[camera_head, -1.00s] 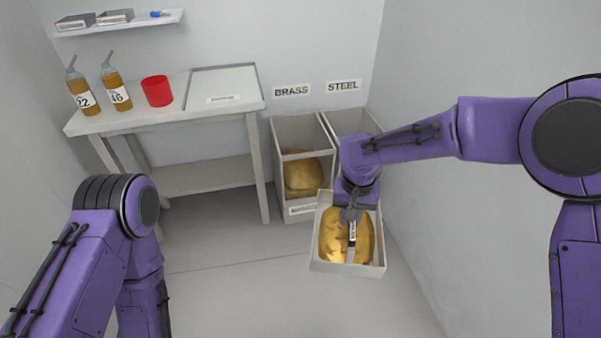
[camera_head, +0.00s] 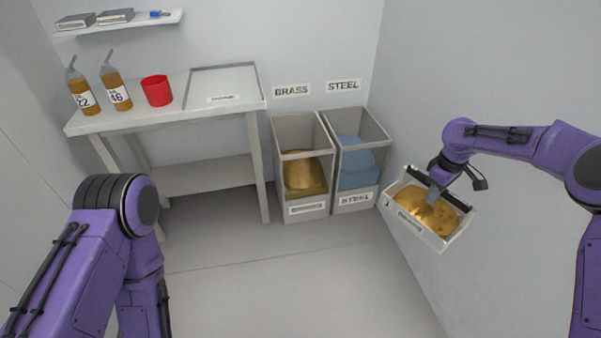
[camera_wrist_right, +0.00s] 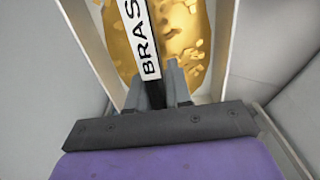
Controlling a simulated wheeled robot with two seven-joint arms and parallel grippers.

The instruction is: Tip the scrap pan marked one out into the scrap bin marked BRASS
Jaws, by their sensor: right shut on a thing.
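My right gripper (camera_head: 434,194) is shut on the bar handle of a pale grey scrap pan (camera_head: 408,226), held in the air by the right wall. The pan is tilted and golden brass scrap (camera_head: 425,213) lies in it. In the right wrist view, the gripper (camera_wrist_right: 157,85) grips the dark bar, whose label (camera_wrist_right: 145,40) reads "BRAS" before it is cut off. I cannot read the pan's front label. The brass bin (camera_head: 306,209) stands under the BRASS wall sign (camera_head: 291,91), with golden scrap inside, left of and apart from the pan. My left gripper is out of view.
The steel bin (camera_head: 355,200), with blue-grey contents, stands right beside the brass bin, between it and the pan. A table (camera_head: 150,116) with two bottles, a red cup (camera_head: 157,90) and a tray (camera_head: 222,84) stands to the left. The floor in front is clear.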

